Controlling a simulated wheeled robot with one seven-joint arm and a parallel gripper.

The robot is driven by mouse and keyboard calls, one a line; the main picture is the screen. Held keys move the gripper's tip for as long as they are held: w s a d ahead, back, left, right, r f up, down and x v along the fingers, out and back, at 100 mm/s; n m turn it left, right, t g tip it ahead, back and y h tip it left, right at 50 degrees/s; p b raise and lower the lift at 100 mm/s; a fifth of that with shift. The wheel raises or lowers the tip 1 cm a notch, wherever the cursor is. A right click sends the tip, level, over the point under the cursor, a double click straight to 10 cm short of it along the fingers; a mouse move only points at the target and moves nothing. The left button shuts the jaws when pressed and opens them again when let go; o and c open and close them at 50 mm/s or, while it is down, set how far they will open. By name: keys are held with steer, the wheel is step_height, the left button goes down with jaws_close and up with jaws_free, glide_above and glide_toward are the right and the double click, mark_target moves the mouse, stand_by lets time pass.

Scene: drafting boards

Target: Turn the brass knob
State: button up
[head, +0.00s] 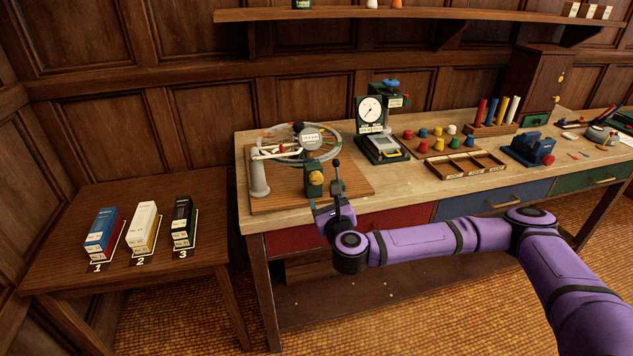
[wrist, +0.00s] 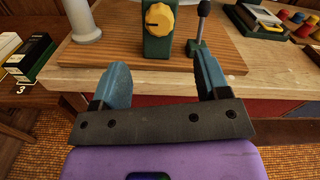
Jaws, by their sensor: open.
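The brass knob (head: 316,178) is a yellow, scalloped dial with a dark pointer mark, set on the front of a dark green block (head: 315,188). In the wrist view the knob (wrist: 160,17) is at the top centre, beyond my fingertips. My gripper (head: 328,208) is at the bench's front edge, in front of the block and low. In the wrist view its two blue fingers (wrist: 160,72) are spread wide with nothing between them. The knob is not touched.
A black-topped lever (head: 337,172) stands just right of the block, on the same wooden board (head: 355,182). A dial gauge (head: 370,112) is behind right.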

mark_target(317, 181)
steer(key=x, duration=1)
steer(key=c, duration=0.9)
